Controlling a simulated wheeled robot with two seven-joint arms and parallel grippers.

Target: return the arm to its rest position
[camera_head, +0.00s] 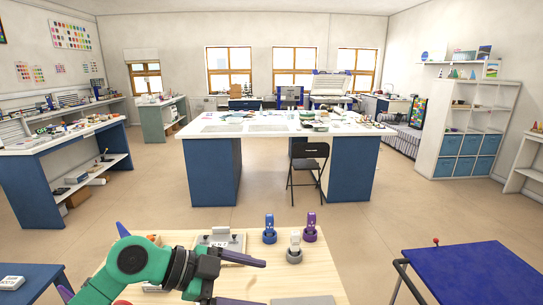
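My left arm, green with black joints, comes in at the lower left over a light wooden table (325,272). Its dark gripper (258,282) points right, with two fingers spread apart, one above the other in the picture. Nothing shows between them. The lower finger is partly cut off by the bottom edge. My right arm and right gripper are not in view.
A blue-topped cart (475,272) stands right. Open floor lies beyond.

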